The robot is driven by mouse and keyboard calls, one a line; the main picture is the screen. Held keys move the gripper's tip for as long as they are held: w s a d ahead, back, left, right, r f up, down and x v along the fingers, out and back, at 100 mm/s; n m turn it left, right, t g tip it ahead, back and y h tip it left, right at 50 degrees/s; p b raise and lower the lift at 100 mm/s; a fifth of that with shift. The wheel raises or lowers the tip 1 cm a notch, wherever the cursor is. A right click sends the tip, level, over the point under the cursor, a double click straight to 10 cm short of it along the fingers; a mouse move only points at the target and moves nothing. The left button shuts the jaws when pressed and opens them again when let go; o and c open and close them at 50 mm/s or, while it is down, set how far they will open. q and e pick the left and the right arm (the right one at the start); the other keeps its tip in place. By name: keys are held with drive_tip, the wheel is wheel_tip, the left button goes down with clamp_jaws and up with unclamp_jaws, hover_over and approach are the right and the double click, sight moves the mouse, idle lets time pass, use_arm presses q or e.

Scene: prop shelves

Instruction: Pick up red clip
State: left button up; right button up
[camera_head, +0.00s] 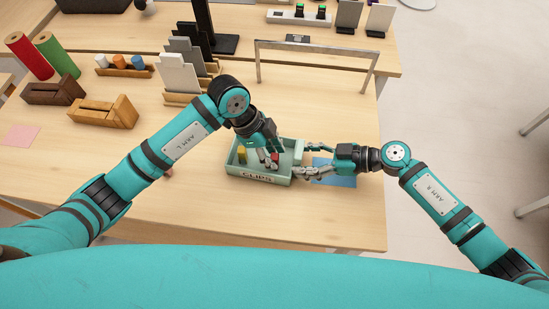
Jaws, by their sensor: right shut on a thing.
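The pale green box labelled CLIPS (260,179) stands on the wooden table. A small red clip (275,156) shows inside it, partly covered by my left gripper (268,160), which points down into the box. The fingers are beside or around the clip; I cannot tell whether they are open or shut. A yellow clip (242,155) is in the left part of the box. My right gripper (304,160) comes from the right and is shut on the box at its right end.
A blue mat (335,173) lies under my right gripper. A metal frame (315,47) stands behind the box. Wooden blocks (103,112), grey panels (178,75) and red and green rolls (30,55) stand to the left. The table front is clear.

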sight(274, 156)
use_arm(q)
drive_tip(key=shift+x, duration=0.85)
drive_tip(key=c, duration=0.7)
drive_tip(key=shift+w+r, duration=0.1)
drive_tip(key=shift+r, duration=0.05)
wheel_tip(274, 156, up, 10)
drive_tip(key=shift+f, duration=0.1)
use_arm(e)
drive_tip(key=o, duration=1.2)
drive_tip(key=shift+c, duration=0.2)
use_arm(q)
drive_tip(key=shift+r, duration=0.4)
use_arm(e)
drive_tip(key=shift+d, duration=0.1)
